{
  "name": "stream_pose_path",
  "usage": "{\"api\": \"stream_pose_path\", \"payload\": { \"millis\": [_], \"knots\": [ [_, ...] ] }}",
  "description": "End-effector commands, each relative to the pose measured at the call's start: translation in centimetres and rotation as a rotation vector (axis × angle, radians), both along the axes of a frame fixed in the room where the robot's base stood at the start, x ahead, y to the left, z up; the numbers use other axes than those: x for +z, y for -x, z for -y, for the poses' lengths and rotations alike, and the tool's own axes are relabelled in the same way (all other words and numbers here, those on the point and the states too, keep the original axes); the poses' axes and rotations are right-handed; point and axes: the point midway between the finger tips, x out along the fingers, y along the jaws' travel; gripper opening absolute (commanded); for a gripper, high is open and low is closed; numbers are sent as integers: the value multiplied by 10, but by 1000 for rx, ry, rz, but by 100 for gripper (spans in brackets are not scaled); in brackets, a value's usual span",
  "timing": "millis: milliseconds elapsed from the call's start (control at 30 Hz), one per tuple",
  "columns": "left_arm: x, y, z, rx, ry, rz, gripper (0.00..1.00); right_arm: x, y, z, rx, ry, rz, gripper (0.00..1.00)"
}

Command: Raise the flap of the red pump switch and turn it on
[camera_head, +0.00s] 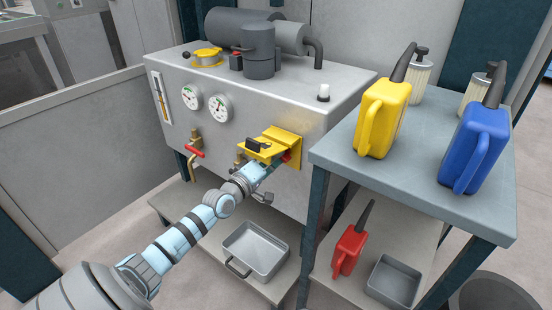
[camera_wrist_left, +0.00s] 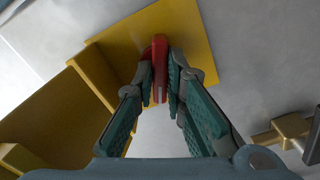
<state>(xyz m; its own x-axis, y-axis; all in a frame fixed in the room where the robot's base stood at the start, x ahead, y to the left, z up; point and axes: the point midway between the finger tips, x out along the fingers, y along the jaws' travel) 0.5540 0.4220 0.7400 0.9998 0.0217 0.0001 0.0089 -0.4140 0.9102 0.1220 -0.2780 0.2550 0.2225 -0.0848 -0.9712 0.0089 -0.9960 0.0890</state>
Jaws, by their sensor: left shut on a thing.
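The red pump switch (camera_wrist_left: 160,68) sits on a yellow plate (camera_wrist_left: 190,40) on the grey tank's front. Its yellow flap (camera_head: 262,146) is raised and juts out from the plate above the switch; the flap also shows at the left of the left wrist view (camera_wrist_left: 50,115). My left gripper (camera_wrist_left: 160,80) is under the flap, with its fingertips on both sides of the red switch, shut on it. In the head view a little red of the switch shows beside the flap; my gripper and the flap hide the rest. My right gripper is not in view.
Two gauges (camera_head: 218,107) and a red-handled tap (camera_head: 195,150) are on the tank front left of the switch. A brass fitting (camera_wrist_left: 285,131) is close to my gripper. A grey shelf table (camera_head: 420,190) with yellow and blue cans stands at the right. A metal tray (camera_head: 257,252) lies below.

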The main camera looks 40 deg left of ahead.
Motion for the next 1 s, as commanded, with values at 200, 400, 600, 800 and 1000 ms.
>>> {"api": "stream_pose_path", "payload": {
  "millis": [200,400,600,800,1000],
  "knots": [
    [-1,0,0,0,-70,-2,0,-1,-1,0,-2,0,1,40],
    [-1,0,0,0,-204,-5,0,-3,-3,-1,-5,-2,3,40],
    [-2,0,-1,0,-384,-9,0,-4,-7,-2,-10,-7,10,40],
    [-2,0,0,0,-566,-13,0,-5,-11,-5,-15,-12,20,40],
    [-2,0,-1,0,-720,-18,0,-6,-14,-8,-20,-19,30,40]
  ]
}}
